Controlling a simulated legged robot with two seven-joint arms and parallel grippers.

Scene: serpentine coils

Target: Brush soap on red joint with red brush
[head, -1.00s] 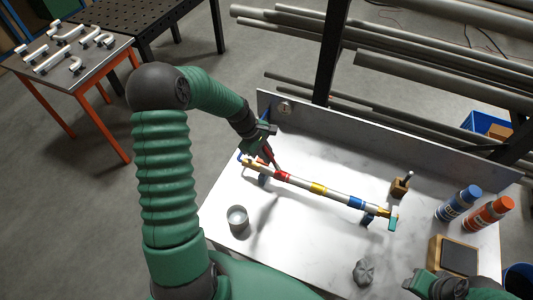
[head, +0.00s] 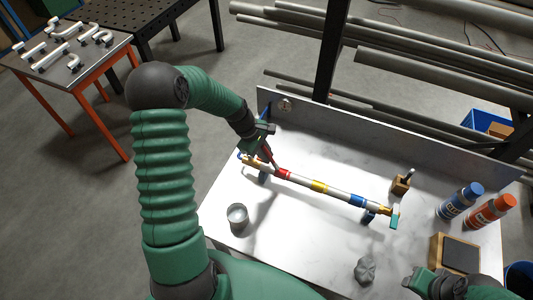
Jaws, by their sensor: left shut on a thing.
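The pipe (head: 338,193) lies across the white workbench on blue supports, running from upper left to lower right. Its red joint (head: 283,174) is toward the left end, with a yellow joint (head: 319,186) and a blue joint (head: 357,200) further right. My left gripper (head: 265,148) is shut on the red brush (head: 267,154), above the pipe's left part. The brush points down toward the red joint; I cannot tell whether its tip touches. A metal cup (head: 237,216) stands at the bench's front left. My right gripper (head: 420,284) is at the bottom right, its fingers unclear.
A blue bottle (head: 460,200) and an orange bottle (head: 490,212) stand at the right. A wooden block with a dark pad (head: 456,254), a small wooden holder (head: 400,185) and a grey crumpled lump (head: 365,269) are on the bench. A low back wall (head: 380,140) edges it.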

